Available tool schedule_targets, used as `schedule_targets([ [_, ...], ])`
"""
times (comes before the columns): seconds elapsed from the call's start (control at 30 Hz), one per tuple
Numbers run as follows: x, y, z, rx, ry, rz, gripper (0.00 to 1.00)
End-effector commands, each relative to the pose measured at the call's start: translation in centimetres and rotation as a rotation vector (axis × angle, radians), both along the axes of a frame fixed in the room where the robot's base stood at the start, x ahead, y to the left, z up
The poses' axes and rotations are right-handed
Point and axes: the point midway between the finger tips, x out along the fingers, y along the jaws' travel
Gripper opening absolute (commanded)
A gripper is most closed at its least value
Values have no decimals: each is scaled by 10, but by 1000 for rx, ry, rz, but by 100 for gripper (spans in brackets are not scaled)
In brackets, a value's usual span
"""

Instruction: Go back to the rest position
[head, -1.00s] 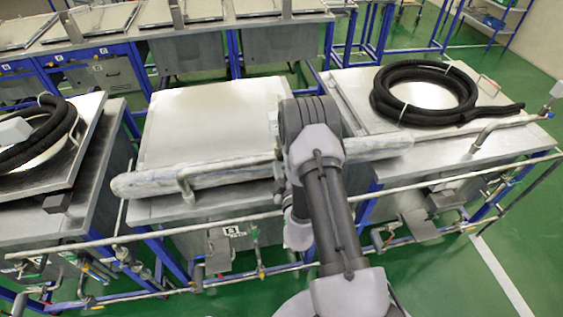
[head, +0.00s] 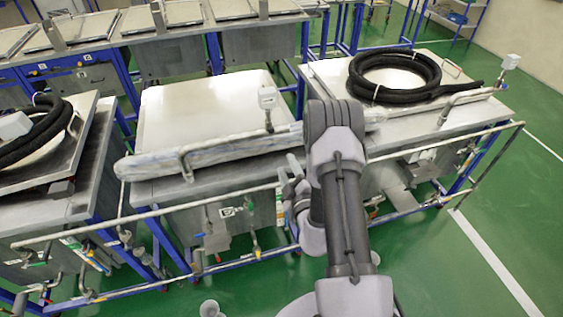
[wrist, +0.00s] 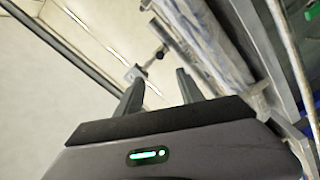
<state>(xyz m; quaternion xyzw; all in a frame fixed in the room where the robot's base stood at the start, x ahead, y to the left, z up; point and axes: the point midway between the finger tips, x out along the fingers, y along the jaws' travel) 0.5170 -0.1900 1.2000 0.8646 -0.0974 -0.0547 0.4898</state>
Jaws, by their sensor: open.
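My gripper (wrist: 158,88) is open, with two dark fingers apart and nothing between them in the wrist view. In the head view, my arm stands in front of the middle tank's right side and the gripper is mostly hidden behind it. The middle tank's flat pale lid (head: 205,112) lies level and looks shut. A long tube in whitish wrapping (head: 215,150) lies along its front edge. A small white box on a pipe (head: 267,97) stands near the lid's right front corner; the wrist view shows a similar box on a thin stem (wrist: 136,73) beyond the fingers.
A black hose coil (head: 370,92) lies on the right tank, and another (head: 38,133) on the left tank. Pipe rails (head: 150,213) with valves run along the tank fronts. Green floor (head: 480,225) is free at the right. More tanks stand behind.

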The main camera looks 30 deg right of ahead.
Motion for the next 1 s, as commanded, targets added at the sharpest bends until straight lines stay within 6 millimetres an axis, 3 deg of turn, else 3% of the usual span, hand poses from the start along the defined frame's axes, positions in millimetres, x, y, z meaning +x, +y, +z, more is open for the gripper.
schedule_targets([
  [0.17, 3, 5, 2, -12, -4, 19, 45],
  [0.23, 16, 26, 13, -67, -25, 107, 45],
  [0.27, 23, 42, 22, -112, -41, 172, 45],
  [0.33, 36, 98, 49, -272, -100, 380, 45],
  [0.43, 20, 198, 86, -610, -235, 721, 45],
  [0.47, 6, 227, 93, -729, -286, 819, 45],
  [0.53, -40, 287, 98, -1040, -433, 1037, 45],
  [0.6, -100, 331, 85, -1404, -618, 1233, 45],
  [0.67, -156, 351, 58, -1766, -818, 1374, 45],
  [0.7, -192, 353, 32, -2040, -974, 1448, 45],
  [0.77, -232, 339, -7, -2455, -1220, 1509, 45],
  [0.8, -249, 322, -29, 2297, 1168, -1281, 45],
  [0.9, -263, 276, -58, 1896, 1002, -830, 45],
  [1.0, -261, 245, -60, 1620, 872, -582, 45],
])
